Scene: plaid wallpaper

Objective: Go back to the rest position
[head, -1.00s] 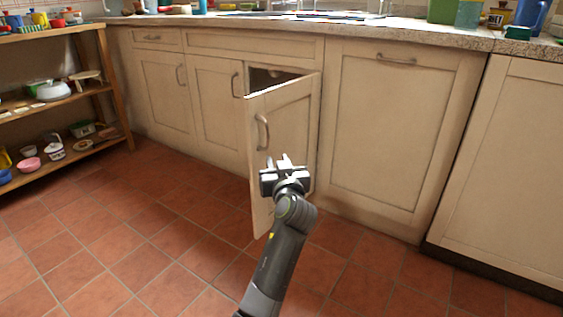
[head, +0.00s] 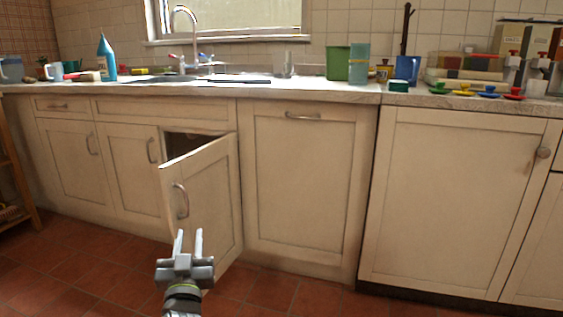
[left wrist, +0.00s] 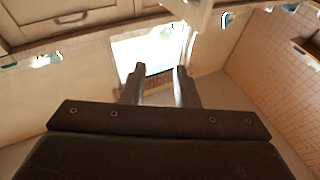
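My left gripper (head: 188,234) is at the bottom of the head view, in front of an open cabinet door (head: 209,205). Its two fingers point up and are apart, with nothing between them. The left wrist view also shows the fingers (left wrist: 159,72) spread and empty. The gripper appears below the door's handle (head: 181,200); I cannot tell the exact gap, but it does not hold the handle. The door stands ajar, with a dark opening at its top left. My right gripper is not in view.
Above the cabinets runs a counter (head: 300,94) with a sink, a tap (head: 190,30), a blue bottle (head: 106,58), a green container (head: 337,63) and several small cups. A wooden shelf (head: 14,170) stands at the left edge. Some red tiled floor (head: 60,270) is clear.

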